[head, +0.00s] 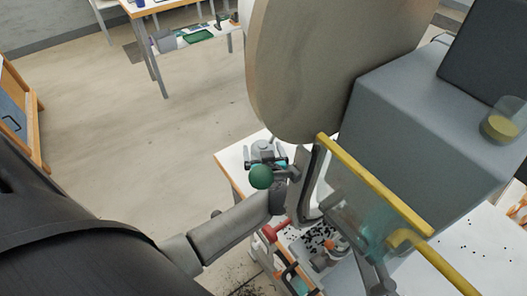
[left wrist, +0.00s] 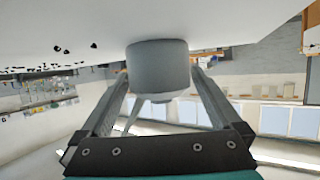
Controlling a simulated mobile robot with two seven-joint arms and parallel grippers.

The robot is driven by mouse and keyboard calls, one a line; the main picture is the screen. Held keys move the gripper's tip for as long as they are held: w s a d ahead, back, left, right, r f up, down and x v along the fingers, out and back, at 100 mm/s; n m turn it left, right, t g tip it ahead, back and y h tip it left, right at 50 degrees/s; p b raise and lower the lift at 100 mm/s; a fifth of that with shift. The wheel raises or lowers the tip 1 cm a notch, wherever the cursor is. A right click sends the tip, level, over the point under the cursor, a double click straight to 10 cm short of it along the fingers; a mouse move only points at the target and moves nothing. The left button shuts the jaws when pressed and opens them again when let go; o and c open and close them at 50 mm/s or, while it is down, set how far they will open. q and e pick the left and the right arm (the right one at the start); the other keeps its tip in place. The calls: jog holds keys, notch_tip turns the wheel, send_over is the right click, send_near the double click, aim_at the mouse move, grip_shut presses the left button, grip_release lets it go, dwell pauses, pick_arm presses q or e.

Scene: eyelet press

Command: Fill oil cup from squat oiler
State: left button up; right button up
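A squat grey oiler (head: 263,147) stands near the left corner of the white table in the head view. In the left wrist view, the oiler's grey round body (left wrist: 158,68) fills the space between my left gripper's fingers, with a thin spout on it. My left gripper (head: 266,161) reaches it from the front; its fingers (left wrist: 160,82) lie against both sides of the body, seemingly touching. The clear oil cup (head: 503,122), with yellowish content low in it, is on top of the grey press body at the far right. My right gripper is not in view.
The press body (head: 425,120), a large tan wheel (head: 320,65) and yellow guard rails (head: 375,185) stand right of my left gripper. Small black bits lie on the white table (head: 475,240). Open floor lies left.

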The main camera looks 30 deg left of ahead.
pick_arm(q)
jog(key=c, duration=1.2)
jog(key=shift+c, duration=0.2)
